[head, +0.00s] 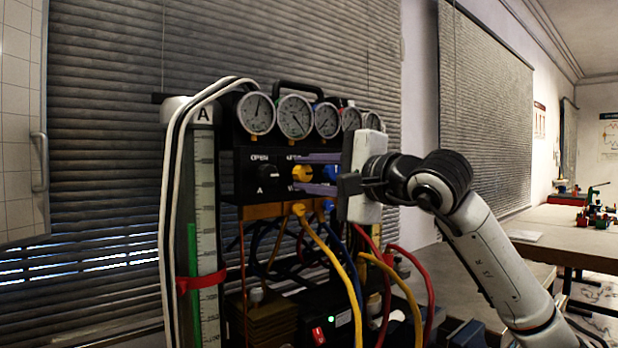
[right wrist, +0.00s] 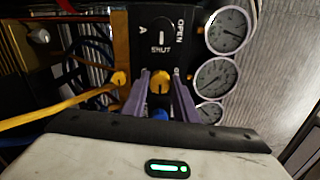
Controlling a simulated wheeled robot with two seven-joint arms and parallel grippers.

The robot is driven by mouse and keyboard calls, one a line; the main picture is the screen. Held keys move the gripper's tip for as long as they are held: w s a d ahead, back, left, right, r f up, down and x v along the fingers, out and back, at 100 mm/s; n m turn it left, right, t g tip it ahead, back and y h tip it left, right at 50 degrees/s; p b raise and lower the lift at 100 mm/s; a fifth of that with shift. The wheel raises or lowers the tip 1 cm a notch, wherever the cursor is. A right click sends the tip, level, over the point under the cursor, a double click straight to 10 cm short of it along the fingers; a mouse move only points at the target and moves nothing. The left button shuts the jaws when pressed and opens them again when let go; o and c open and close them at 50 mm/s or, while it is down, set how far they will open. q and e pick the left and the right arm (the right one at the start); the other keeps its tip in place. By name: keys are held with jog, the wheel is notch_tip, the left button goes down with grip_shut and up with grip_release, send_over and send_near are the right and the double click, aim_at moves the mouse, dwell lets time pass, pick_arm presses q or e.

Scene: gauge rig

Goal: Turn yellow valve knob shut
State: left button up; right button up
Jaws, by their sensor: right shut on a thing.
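The yellow valve knob (head: 302,173) sits on the black front panel of the gauge rig, right of the black knob A (head: 268,172). My right gripper (head: 297,172) reaches in from the right, its purple fingers above and below the yellow knob. In the right wrist view the yellow knob (right wrist: 160,83) lies between the two fingers (right wrist: 160,75), which are shut on it. The fingers partly hide its labels, and I cannot read its setting. A blue knob (head: 330,173) is just right of it, partly hidden by my gripper. My left gripper is not in view.
Several round gauges (head: 295,117) line the top of the rig. Yellow, blue and red hoses hang below the panel. A scale column (head: 205,230) with white tubes stands at the left. A table (head: 570,235) with small parts is far right.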

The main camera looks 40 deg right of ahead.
jog(key=shift+m, duration=0.3)
dwell(0.4)
jog(key=o, duration=1.1)
jog(key=shift+c, duration=0.2)
jog(key=shift+s, duration=0.1)
jog(key=s+b, duration=0.2)
jog(key=s, duration=0.8)
jog(key=shift+d+b, duration=0.3)
jog(key=shift+d, duration=0.1)
